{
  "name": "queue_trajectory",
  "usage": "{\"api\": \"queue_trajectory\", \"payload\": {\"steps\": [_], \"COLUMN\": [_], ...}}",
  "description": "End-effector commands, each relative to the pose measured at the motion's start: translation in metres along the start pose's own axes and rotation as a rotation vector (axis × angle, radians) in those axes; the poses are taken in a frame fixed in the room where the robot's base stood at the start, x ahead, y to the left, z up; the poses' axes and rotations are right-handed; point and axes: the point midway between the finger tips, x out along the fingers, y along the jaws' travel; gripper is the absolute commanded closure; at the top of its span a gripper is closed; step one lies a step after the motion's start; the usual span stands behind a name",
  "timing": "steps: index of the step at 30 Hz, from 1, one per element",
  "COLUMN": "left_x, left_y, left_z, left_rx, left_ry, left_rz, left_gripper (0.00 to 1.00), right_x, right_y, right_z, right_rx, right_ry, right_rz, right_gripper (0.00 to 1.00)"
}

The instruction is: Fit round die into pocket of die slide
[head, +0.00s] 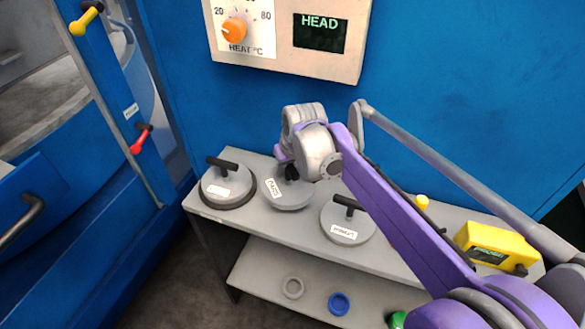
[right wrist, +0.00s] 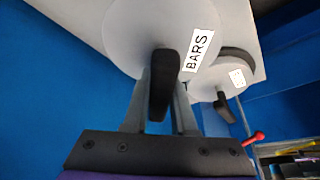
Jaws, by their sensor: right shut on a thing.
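Three round grey dies with black bar handles are at the bench top. My right gripper (head: 290,172) is shut on the black handle of the middle die (head: 289,198). In the right wrist view, its two fingers stand either side of that handle (right wrist: 163,82), and this die's label (right wrist: 198,50) reads BARS. I cannot tell whether the die rests on the bench or is slightly raised. The left die (head: 226,187) sits on a darker round base. The right die (head: 346,224) sits beside my right arm. I cannot make out a die slide or pocket. My left gripper is out of view.
A yellow device (head: 487,246) stands at the right. A blue machine wall rises behind, with a heat panel (head: 290,30). Blue framework with a red-knobbed lever (head: 141,140) stands left.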

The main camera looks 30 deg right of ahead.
Motion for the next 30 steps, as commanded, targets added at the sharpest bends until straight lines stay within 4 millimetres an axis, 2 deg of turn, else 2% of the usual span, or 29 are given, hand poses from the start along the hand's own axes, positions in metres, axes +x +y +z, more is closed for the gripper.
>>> {"api": "queue_trajectory", "payload": {"steps": [8,15,29,30], "left_x": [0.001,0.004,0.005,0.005], "left_y": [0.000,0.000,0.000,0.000], "left_z": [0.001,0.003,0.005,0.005], "left_rx": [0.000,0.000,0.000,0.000], "left_ry": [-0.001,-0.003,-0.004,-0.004], "left_rz": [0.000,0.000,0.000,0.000], "left_gripper": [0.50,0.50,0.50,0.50], "right_x": [0.021,0.048,0.055,0.056], "right_y": [0.000,0.000,0.000,0.000], "right_z": [0.008,0.020,0.022,0.023], "right_rx": [0.000,0.000,0.000,0.000], "right_ry": [0.001,0.001,0.001,0.000], "right_rz": [0.000,0.000,0.000,0.000], "right_gripper": [1.00,1.00,1.00,0.72]}}
